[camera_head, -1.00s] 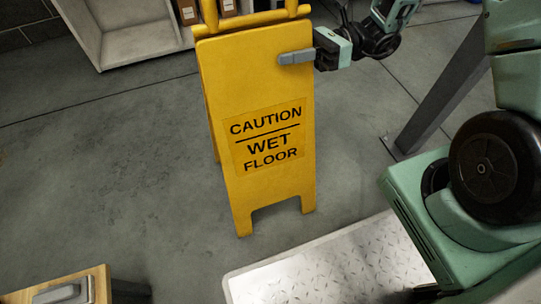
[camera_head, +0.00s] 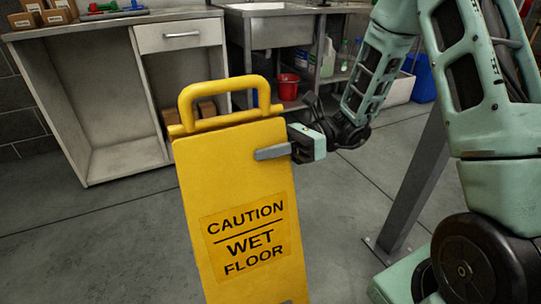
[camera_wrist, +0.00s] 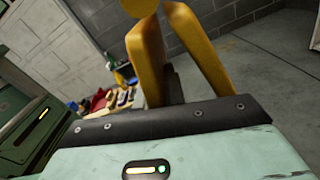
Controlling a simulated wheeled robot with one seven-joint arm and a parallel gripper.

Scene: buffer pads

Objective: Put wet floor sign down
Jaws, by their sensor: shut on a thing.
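The yellow wet floor sign (camera_head: 232,190) stands roughly upright in the head view, leaning a little, with "CAUTION WET FLOOR" on its front panel and a loop handle on top. Its feet are mostly below the head view's lower edge, so I cannot tell whether they touch the floor. My gripper (camera_head: 275,152) is shut on the sign's upper right edge, with one grey finger lying across the front face. In the wrist view, the sign's yellow panels (camera_wrist: 146,55) rise just beyond my gripper.
A grey cabinet (camera_head: 115,100) with a drawer stands behind at left. A metal sink bench (camera_head: 262,50) with a red bucket (camera_head: 288,86) under it is at the back. A grey post (camera_head: 415,190) stands at right. Open concrete floor (camera_head: 90,240) lies left of the sign.

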